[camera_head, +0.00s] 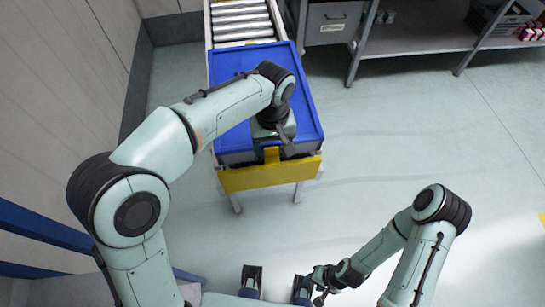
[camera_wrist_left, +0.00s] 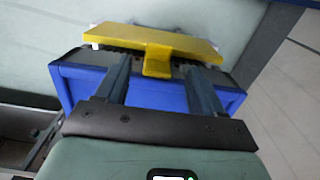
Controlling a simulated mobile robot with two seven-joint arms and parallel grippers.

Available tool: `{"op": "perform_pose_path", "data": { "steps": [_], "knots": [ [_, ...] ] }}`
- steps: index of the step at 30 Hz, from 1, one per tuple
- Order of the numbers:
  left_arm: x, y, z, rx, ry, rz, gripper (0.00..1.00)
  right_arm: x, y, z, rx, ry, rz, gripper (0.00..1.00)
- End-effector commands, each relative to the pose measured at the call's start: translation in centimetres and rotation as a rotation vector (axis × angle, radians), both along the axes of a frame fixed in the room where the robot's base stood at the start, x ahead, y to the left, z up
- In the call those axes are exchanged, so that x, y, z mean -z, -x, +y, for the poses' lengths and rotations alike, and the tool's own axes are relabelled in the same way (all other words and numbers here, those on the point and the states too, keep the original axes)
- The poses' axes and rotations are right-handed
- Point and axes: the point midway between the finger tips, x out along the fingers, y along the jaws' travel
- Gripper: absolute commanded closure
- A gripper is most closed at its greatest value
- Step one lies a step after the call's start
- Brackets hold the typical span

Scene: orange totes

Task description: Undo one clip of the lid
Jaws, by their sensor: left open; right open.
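A tote with a blue lid (camera_head: 232,68) sits at the near end of a roller conveyor. A yellow clip (camera_head: 272,155) is on the near side of the lid; it also shows in the left wrist view (camera_wrist_left: 157,64). My left gripper (camera_head: 286,140) is over the lid's near edge, pointing down at the clip. In the left wrist view its two fingers (camera_wrist_left: 157,72) are apart, with the clip showing between them; I cannot tell whether they touch it. The arm hides part of the lid. My right gripper (camera_head: 318,288) is low at the bottom, far from the tote.
A yellow bar (camera_head: 262,177) crosses the conveyor's near end, just below the clip. Rollers (camera_head: 240,22) run away behind the tote. A grey shelf (camera_head: 415,40) with boxes stands at the back right. The floor to the right is clear.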

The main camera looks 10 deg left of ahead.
Motion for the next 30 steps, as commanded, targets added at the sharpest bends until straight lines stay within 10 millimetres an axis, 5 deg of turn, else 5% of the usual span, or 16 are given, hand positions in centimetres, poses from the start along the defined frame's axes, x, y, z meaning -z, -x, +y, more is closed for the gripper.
{"op": "perform_pose_path", "data": {
  "steps": [9,23,27,30],
  "knots": [
    [5.6,0.0,0.0,-0.001,-0.001,0.001,0.32,0.9,0.3,0.0,0.0,0.0,0.003,0.57],
    [6.8,0.0,0.0,0.0,0.001,-0.001,0.32,1.0,0.3,0.0,0.0,0.0,0.003,0.57],
    [6.7,0.0,0.0,0.0,0.001,-0.001,0.78,1.0,0.3,0.0,0.0,0.0,0.003,0.57],
    [6.7,0.0,0.0,0.0,0.001,-0.001,0.84,1.0,0.3,0.0,0.0,0.0,0.003,0.57]
  ]
}}
